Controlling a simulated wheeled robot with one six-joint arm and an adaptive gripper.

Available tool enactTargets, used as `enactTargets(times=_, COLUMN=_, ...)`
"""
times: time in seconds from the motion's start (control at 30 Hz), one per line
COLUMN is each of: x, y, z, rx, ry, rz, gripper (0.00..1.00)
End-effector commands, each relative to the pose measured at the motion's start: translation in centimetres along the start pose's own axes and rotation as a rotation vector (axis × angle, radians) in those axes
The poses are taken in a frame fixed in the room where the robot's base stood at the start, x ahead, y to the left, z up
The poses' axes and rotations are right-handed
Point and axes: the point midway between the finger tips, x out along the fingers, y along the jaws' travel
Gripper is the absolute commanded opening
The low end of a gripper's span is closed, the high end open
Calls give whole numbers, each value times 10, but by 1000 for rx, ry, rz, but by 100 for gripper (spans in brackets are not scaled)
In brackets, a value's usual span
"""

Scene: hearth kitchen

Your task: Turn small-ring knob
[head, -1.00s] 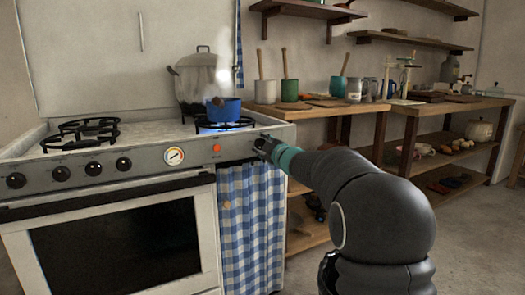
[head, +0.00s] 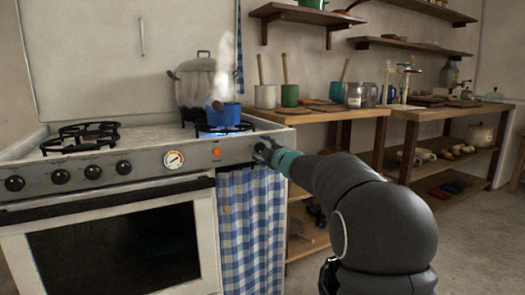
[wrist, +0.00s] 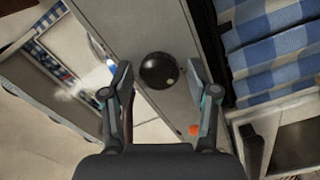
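The black round knob (wrist: 159,71) shows in the wrist view, on the stove's grey front panel. It has a small pale dot on its face. My gripper (wrist: 160,73) is open, with one finger on each side of the knob. Gaps show between the knob and both fingers. In the head view my gripper (head: 264,151) is at the right end of the stove panel (head: 140,163) and hides most of this knob. A blue pot (head: 224,115) stands on the right burner over a blue flame, with steam above it.
An orange-red button (head: 217,152), a round gauge (head: 174,160) and several black knobs (head: 60,177) line the panel to the left. A blue checked curtain (head: 250,225) hangs below my gripper. A large lidded pot (head: 196,82) stands behind the blue pot. Wooden shelves (head: 420,112) stand to the right.

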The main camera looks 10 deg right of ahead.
Motion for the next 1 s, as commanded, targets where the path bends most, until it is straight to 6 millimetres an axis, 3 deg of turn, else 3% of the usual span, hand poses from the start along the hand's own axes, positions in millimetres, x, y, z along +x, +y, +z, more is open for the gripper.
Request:
enactTargets(times=0.27, x=0, y=0, z=0, rx=1, ry=0, rz=1, gripper=65)
enactTargets(times=0.43, x=-10, y=1, z=0, rx=0, ry=0, rz=1, gripper=65)
enactTargets(times=1.0, x=-108, y=1, z=0, rx=0, ry=-1, rz=2, gripper=65)
